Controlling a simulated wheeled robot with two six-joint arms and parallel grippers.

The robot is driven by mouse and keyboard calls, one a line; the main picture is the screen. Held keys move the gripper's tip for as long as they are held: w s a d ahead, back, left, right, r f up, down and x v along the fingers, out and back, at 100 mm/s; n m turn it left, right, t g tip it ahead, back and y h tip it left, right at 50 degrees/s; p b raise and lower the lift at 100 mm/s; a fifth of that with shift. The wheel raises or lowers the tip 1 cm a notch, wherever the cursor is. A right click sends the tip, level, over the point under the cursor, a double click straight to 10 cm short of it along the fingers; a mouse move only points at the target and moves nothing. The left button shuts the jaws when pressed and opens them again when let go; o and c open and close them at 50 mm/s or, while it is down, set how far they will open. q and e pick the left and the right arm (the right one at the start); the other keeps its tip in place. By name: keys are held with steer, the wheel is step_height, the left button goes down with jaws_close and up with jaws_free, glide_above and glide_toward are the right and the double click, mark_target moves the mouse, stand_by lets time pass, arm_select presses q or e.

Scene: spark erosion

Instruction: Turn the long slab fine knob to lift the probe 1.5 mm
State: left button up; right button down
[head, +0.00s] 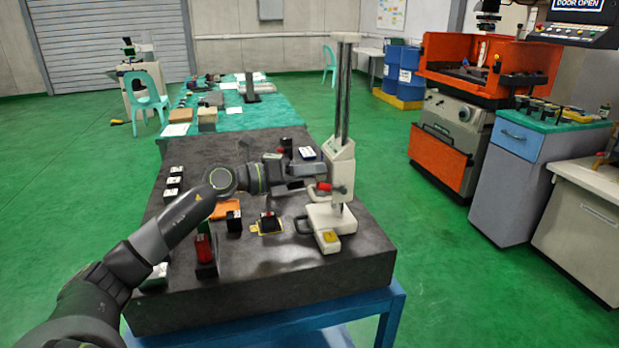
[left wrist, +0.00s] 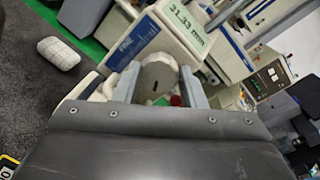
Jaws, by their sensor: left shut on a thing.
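The height gauge (head: 343,100) stands upright on the dark granite slab (head: 300,262), with a cream carriage (head: 340,172) on its column and a cream base. The round grey fine knob (left wrist: 158,80) sits between the two fingers of my left gripper (head: 318,172). That gripper is shut on the knob, at the left side of the carriage. The knob is hidden behind the gripper in the head view. My right gripper is in neither view.
A red part (head: 324,187) is just below the gripper. Small blocks, an orange pad (head: 225,208) and a red-topped item (head: 268,218) lie on the slab under and beside my arm. An orange machine (head: 440,145) stands beyond, at right.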

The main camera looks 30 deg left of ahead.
arm_select(q)
steer(key=shift+f, duration=0.1)
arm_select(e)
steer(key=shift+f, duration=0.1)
arm_select(q)
steer(key=o, duration=0.7)
steer(key=shift+a, duration=0.1)
